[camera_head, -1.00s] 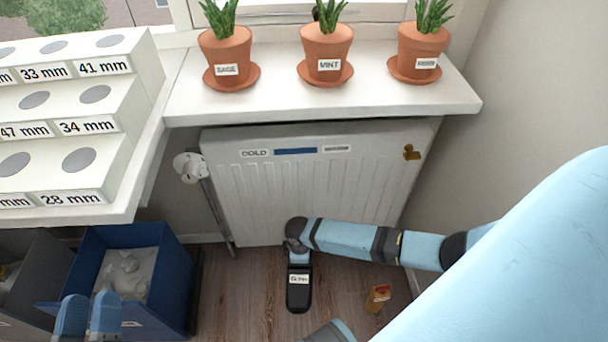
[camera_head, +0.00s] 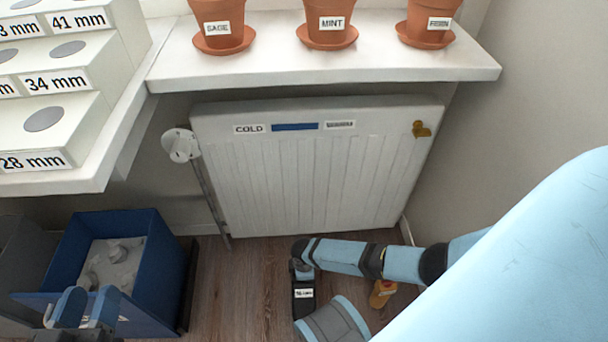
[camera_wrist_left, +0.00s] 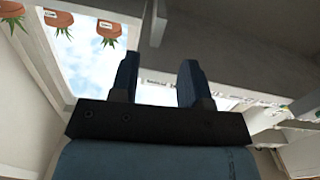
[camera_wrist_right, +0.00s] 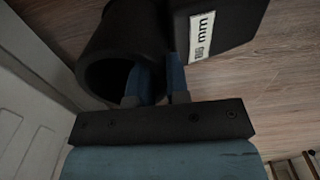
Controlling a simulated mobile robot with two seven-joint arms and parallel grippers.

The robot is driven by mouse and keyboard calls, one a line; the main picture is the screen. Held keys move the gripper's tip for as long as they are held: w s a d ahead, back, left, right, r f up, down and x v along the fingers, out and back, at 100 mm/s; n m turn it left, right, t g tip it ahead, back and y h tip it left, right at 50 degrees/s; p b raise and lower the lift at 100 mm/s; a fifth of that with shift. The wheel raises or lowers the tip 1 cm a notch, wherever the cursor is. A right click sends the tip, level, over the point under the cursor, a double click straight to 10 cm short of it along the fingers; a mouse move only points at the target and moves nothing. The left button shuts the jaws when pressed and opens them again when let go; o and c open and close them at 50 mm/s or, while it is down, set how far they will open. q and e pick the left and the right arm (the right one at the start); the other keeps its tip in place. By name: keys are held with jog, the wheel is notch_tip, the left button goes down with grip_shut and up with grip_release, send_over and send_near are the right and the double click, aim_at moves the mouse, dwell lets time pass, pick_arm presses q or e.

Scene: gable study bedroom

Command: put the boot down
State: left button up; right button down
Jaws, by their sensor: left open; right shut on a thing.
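The boot (camera_head: 303,296) is black with a white label. In the head view it is low in front of the radiator, under the end of my right arm. In the right wrist view its hollow round shaft (camera_wrist_right: 98,62) and a labelled block-like part (camera_wrist_right: 225,22) show large and close. My right gripper (camera_wrist_right: 160,62) is shut on the rim of the shaft, one finger inside the opening. I cannot tell whether the boot touches the floor. My left gripper (camera_head: 85,305) is open and empty by the blue bin; its fingers also show in the left wrist view (camera_wrist_left: 157,80).
The white radiator (camera_head: 300,180) stands behind, under a sill (camera_head: 320,70) with potted plants. A small orange-brown thing (camera_head: 382,293) lies on the floor right of the boot. The blue bin (camera_head: 165,265) is at left. Bare wooden floor (camera_head: 240,290) lies between bin and boot.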

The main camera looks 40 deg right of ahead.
aim_at(304, 288)
notch_tip(304, 288, down, 4)
jog(key=b, duration=0.2)
jog(key=shift+b, duration=0.35)
jog(key=shift+f, duration=0.25)
jog(key=shift+r, duration=0.1)
jog(key=shift+f, duration=0.2)
jog(key=c, duration=1.1)
grip_release()
pick_arm(q)
jog(key=shift+w+a+r+m+t+h, duration=0.15)
jog(key=shift+w+a+m+t, duration=0.15)
jog(key=shift+m, duration=0.25)
jog(key=shift+w+a+r+m+t+h, duration=0.1)
jog(key=shift+w+a+m+t+h, duration=0.1)
jog(key=shift+w+m, duration=0.25)
jog(key=shift+s, duration=0.1)
pick_arm(e)
jog(key=shift+r, duration=0.1)
